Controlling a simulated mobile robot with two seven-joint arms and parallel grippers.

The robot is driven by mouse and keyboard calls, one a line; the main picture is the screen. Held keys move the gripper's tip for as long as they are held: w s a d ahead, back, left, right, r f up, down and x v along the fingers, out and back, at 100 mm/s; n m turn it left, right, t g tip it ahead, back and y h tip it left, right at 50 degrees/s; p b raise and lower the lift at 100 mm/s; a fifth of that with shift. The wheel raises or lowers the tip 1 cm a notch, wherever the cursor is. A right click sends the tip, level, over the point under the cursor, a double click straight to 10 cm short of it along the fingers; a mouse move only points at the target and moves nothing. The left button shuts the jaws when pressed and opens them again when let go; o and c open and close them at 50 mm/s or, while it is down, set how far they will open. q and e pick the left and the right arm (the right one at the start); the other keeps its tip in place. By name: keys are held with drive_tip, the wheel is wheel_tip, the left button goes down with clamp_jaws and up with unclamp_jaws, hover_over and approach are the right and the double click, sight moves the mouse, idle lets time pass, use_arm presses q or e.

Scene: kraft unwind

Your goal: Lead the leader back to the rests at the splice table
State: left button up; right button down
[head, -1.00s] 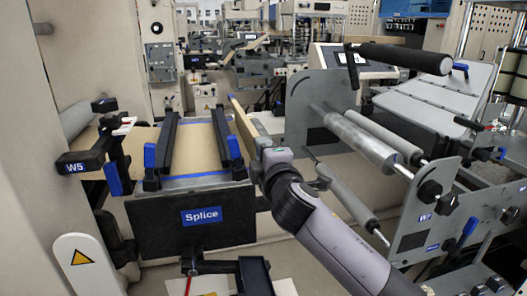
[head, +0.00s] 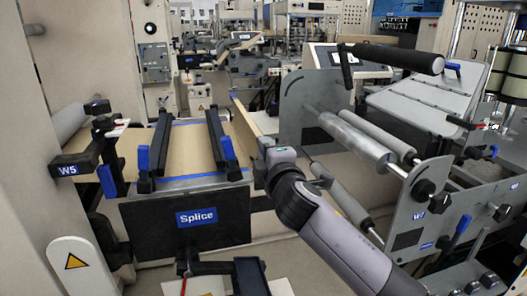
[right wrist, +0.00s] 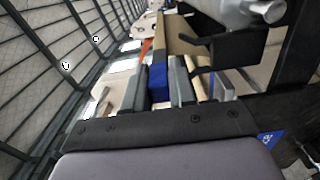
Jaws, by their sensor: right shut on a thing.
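Brown kraft web (head: 187,143) lies on the splice table (head: 188,222) under two black bars with blue ends. A brown sheet edge, apparently the leader (head: 245,130), rises right of the table toward my right gripper. My right arm comes in from the lower right. Its gripper (head: 265,160) is just right of the table, its fingertips hidden behind the wrist. In the right wrist view, the right gripper (right wrist: 158,90) is shut, with a blue piece (right wrist: 158,82) between its grey fingers and brown sheet (right wrist: 180,40) beyond. My left gripper is not in view.
A W5 bracket (head: 68,170) with a blue lever stands at the table's left. Grey rollers (head: 352,138) between side plates and a black-covered roller (head: 400,57) stand to the right. A warning-sign post (head: 75,260) is at lower left.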

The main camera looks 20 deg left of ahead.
drive_tip(key=shift+f, duration=0.15)
idle(0.5)
drive_tip(key=shift+f+b, duration=0.65)
drive_tip(key=shift+f, duration=0.1)
idle(0.3)
drive_tip(key=shift+f+b, duration=1.15)
drive_tip(key=shift+f, duration=0.6)
drive_tip(key=c, duration=0.8)
unclamp_jaws()
drive_tip(key=shift+c, duration=0.2)
drive_tip(key=shift+s+d, duration=0.15)
